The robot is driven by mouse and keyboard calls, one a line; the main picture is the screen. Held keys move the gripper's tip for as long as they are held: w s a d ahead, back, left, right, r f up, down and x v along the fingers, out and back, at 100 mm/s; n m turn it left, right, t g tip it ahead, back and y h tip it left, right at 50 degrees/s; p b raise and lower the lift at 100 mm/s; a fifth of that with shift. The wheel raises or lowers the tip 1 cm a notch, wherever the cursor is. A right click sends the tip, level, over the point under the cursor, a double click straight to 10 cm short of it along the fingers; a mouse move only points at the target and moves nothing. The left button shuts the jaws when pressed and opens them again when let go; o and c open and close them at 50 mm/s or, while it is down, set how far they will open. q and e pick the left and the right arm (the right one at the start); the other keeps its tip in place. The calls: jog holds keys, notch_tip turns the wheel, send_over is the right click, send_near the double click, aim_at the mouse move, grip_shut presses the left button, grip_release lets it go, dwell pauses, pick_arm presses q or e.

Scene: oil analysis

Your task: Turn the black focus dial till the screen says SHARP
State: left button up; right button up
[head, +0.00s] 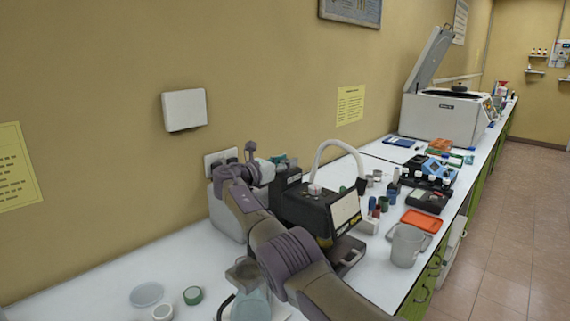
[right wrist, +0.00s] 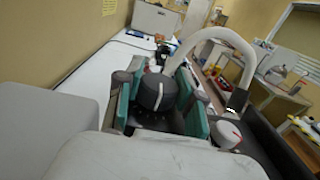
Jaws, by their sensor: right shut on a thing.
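In the head view, my right gripper (head: 248,165) reaches across to the back of the bench, beside a black instrument (head: 305,207). Its arm hides part of the instrument, and the dial cannot be made out there. A pale panel (head: 345,209) faces the front right of the instrument; any writing on it is too small to read. My left gripper is not in view.
A white hose (head: 338,146) arches over the instrument. A clear jug (head: 406,245), an orange tray (head: 421,220) and several small bottles stand to the right. A large centrifuge (head: 438,117) stands farther back.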

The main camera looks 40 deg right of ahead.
jog(key=o, duration=1.2)
jog(key=shift+c, duration=0.2)
jog(key=a, duration=1.2)
jog(key=shift+s, duration=0.35)
